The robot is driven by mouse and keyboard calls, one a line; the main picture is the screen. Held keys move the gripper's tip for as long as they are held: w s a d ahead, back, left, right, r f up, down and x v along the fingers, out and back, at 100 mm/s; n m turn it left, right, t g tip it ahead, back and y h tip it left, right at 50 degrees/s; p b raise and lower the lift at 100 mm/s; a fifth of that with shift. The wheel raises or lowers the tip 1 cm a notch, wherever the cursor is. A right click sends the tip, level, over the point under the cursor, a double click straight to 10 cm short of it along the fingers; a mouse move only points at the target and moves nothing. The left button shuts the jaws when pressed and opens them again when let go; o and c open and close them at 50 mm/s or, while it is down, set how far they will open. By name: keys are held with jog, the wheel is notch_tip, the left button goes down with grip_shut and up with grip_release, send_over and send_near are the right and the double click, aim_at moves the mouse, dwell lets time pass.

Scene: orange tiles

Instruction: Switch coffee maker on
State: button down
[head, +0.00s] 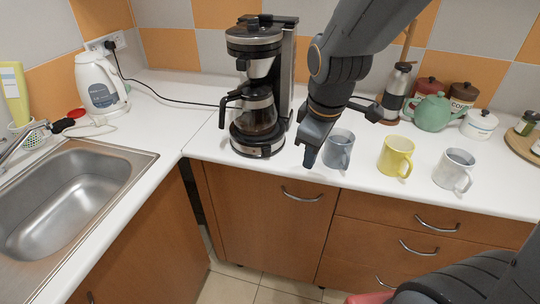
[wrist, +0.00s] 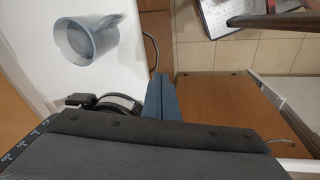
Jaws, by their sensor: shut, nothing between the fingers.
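The black coffee maker (head: 284,68) stands on the white counter with a glass carafe (head: 259,118) on its round base. The base's silver front band (head: 262,151) faces the counter's front edge; I cannot make out the switch's state. My gripper (head: 309,160) is shut and empty, pointing down just right of the base, near the counter's front edge, with a gap between them. In the wrist view the shut fingers (wrist: 160,97) show at the middle. A round dark part with a silver rim (wrist: 118,103), likely the coffee maker's base, is partly hidden behind my gripper.
A blue-grey mug (head: 339,149) stands close right of my gripper; it also shows in the wrist view (wrist: 86,40). A yellow mug (head: 396,156) and a white mug (head: 455,170) stand further right. A kettle (head: 101,84) and sink (head: 75,192) are left. Clear counter lies left of the coffee maker.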

aim_at(267, 153)
jog(key=w+a+r+n+t, duration=0.1)
jog(key=w+a+r+n, duration=0.2)
jog(key=a+n, duration=0.3)
jog(key=n+b, duration=0.1)
jog(key=n, duration=0.2)
jog(key=shift+w+a+n+y, duration=0.15)
jog(key=shift+a+n+y, duration=0.15)
jog(key=shift+a, duration=0.05)
jog(key=shift+f, duration=0.1)
jog(key=x, duration=0.3)
jog(key=w+p+x, duration=0.1)
jog(key=x, duration=0.3)
jog(key=w+p+x, duration=0.1)
jog(key=x, duration=0.3)
jog(key=shift+w+a+r, duration=0.15)
jog(key=shift+a+r, duration=0.1)
jog(key=shift+r, duration=0.1)
jog(key=shift+w+a+f, duration=0.1)
jog(key=shift+w+a, duration=0.1)
jog(key=shift+w, duration=0.45)
jog(key=shift+p, duration=0.3)
